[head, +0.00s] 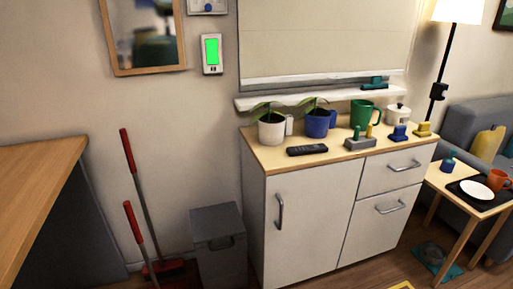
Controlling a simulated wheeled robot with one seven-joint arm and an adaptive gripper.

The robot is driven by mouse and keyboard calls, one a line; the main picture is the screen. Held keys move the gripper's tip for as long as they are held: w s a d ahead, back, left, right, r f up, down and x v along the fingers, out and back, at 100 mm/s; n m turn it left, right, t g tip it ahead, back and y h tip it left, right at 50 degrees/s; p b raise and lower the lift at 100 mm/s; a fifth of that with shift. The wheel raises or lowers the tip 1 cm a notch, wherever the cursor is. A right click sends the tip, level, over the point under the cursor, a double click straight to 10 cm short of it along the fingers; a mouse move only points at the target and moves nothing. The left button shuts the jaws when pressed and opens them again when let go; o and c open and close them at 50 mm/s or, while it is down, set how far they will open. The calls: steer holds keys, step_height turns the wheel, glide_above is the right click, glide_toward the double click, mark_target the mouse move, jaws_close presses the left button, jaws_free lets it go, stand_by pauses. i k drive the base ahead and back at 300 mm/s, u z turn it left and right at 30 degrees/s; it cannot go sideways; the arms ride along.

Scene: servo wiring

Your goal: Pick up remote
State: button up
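A dark remote (307,150) lies flat near the front edge of the wooden top of a white cabinet (308,222). It is in front of a blue plant pot (316,124) and to the right of a white plant pot (271,129). Nothing visible covers it. My gripper is not in the head view.
On the cabinet top, a grey holder (360,143), a green mug (362,115) and a white jar (398,113) stand right of the remote. A grey bin (218,242) and red-handled tools (128,150) stand left of the cabinet. A small side table (454,184) is at right.

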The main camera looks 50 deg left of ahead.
mark_target(312, 149)
steer(key=u, duration=1.5)
